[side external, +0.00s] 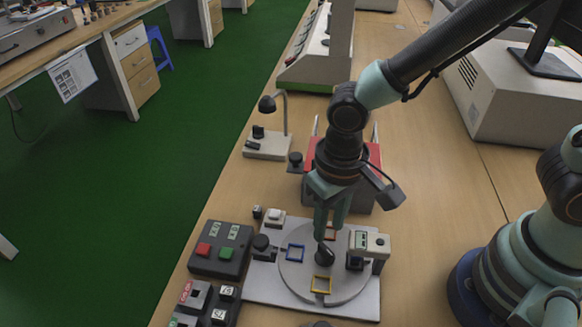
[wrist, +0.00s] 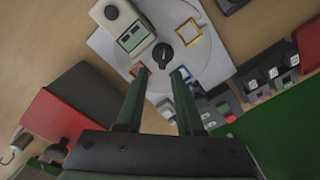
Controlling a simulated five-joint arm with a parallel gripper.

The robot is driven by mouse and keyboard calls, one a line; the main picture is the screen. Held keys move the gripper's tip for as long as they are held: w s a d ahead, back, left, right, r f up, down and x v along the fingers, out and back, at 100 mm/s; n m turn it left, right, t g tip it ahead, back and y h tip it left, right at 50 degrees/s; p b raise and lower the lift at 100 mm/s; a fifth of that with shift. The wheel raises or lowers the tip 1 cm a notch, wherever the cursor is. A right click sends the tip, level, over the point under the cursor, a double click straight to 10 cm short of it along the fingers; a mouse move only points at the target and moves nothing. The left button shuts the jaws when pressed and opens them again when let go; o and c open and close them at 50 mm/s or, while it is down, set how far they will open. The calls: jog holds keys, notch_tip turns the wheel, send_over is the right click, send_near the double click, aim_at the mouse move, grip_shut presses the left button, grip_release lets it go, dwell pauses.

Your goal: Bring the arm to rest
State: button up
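My gripper (side external: 328,230) points down over a round grey disc (side external: 345,290) on a pale base plate. In the wrist view its two fingers (wrist: 160,76) are apart, with nothing between them. A black knob (side external: 324,254) stands on the disc just below the fingertips; in the wrist view the knob (wrist: 161,53) shows just beyond the gap. I cannot tell whether a finger touches it. Blue (side external: 295,253), yellow (side external: 321,284) and red (side external: 331,232) square frames lie around the knob, the red one partly hidden by the fingers.
A small display unit (side external: 369,243) stands close on the right of the disc. A button box (side external: 220,250) with red and green buttons is on the left. A red-topped box (side external: 374,156) is behind my gripper.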

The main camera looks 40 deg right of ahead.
jog(key=w+d+r+t, duration=0.1)
jog(key=d+r+t, duration=0.1)
jog(key=d+r, duration=0.6)
jog(key=w+d+r+t, duration=0.2)
jog(key=d+r+t, duration=0.1)
jog(key=d+r, duration=0.5)
jog(key=d, duration=0.3)
jog(key=shift+w+d, duration=0.25)
jog(key=shift+d, duration=0.1)
